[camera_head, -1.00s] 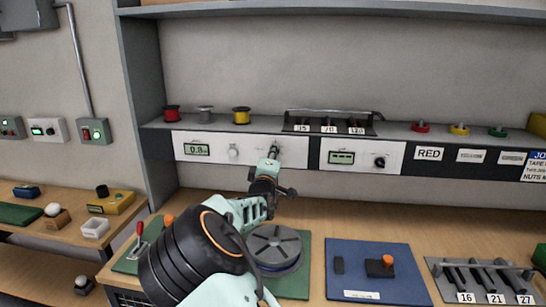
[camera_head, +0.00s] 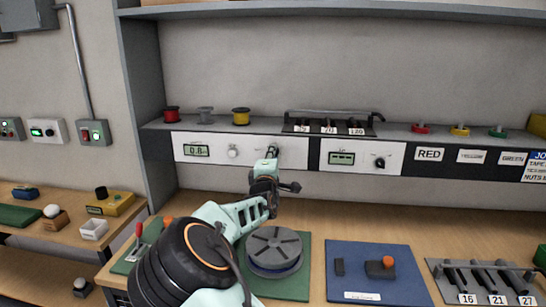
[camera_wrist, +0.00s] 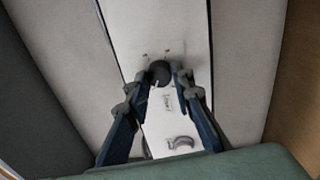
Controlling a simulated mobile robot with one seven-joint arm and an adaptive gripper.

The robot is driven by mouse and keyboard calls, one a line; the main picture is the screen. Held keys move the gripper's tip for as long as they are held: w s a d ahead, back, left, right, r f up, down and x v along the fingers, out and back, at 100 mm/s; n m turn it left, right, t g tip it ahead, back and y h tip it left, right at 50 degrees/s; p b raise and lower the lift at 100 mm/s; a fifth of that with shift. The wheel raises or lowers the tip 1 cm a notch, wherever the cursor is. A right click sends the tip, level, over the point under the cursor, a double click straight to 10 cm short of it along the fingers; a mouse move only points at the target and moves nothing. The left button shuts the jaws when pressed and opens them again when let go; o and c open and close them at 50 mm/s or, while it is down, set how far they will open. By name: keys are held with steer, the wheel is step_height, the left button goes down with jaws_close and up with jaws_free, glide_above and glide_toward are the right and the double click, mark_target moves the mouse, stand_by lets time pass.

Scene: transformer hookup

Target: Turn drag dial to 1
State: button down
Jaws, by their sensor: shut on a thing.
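A white panel (camera_head: 212,160) on the shelf front has a small display (camera_head: 196,150) that appears to read 0.8, a light knob (camera_head: 233,151) and a dark dial. My gripper (camera_head: 272,153) reaches up to the dark dial at the panel's right end and mostly hides it in the head view. In the wrist view, the dark dial (camera_wrist: 160,72) sits between the two fingertips of my gripper (camera_wrist: 161,80), which is shut on it. A pale mark shows on the dial's lower edge. The small print is too blurred to read.
A second panel (camera_head: 362,156) with a display and dark knob stands to the right. Spools (camera_head: 241,116) and a rack (camera_head: 330,122) are on the shelf above. A grey reel (camera_head: 274,248) lies on the bench below my arm. A blue mat (camera_head: 370,272) lies right.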

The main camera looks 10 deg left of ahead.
steer(key=c, duration=1.7)
jaws_free()
steer(key=shift+o, duration=0.2)
steer(key=s, duration=1.2)
steer(key=shift+f, duration=0.35)
